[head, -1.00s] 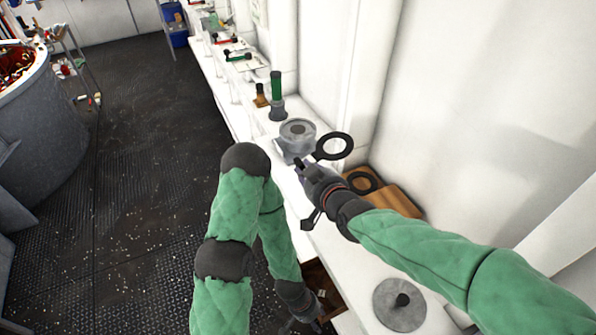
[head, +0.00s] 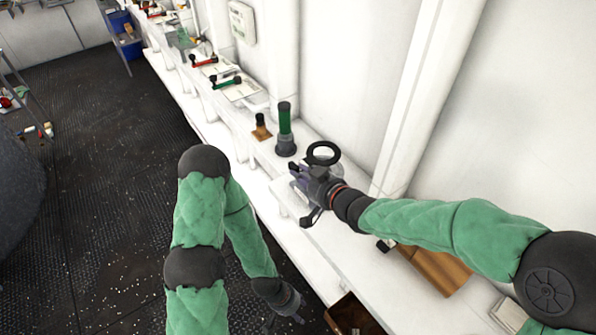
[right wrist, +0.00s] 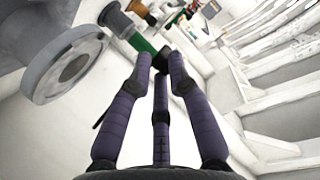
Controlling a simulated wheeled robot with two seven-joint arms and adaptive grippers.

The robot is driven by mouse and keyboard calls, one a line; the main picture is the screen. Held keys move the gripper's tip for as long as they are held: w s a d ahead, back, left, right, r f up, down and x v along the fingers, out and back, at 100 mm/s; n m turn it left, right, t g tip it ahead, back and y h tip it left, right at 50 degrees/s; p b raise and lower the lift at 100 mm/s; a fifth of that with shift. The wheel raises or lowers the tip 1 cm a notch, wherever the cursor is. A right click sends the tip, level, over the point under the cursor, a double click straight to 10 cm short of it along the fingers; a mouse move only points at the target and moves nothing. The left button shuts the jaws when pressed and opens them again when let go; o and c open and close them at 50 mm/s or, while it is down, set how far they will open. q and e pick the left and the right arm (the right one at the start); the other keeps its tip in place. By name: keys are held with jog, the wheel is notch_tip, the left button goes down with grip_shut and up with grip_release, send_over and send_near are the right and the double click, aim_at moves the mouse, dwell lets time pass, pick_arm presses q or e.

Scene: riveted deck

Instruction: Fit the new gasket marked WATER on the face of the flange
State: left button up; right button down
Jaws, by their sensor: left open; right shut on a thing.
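There, a small dark piece of the gasket (right wrist: 161,60) shows between the fingertips (right wrist: 161,58). I cannot read any marking on it. My left gripper (head: 292,306) is open, low in front of the bench over the floor, and empty.
A green cylinder on a grey base (head: 285,125) and a small brown block (head: 261,131) stand beyond the flange. A wooden board (head: 435,270) lies partly behind my right arm. An open brown-lined box (head: 350,316) is at the front. Valves with red and green handles line the far bench.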

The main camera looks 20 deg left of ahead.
jog(key=shift+d, duration=0.15)
jog(key=shift+f+b, duration=1.85)
jog(key=shift+f, duration=0.6)
jog(key=shift+s+f+b, duration=0.15)
jog(key=shift+f+b, duration=0.9)
jog(key=shift+f, duration=0.15)
dwell(1.0)
jog(key=c, duration=1.1)
grip_release()
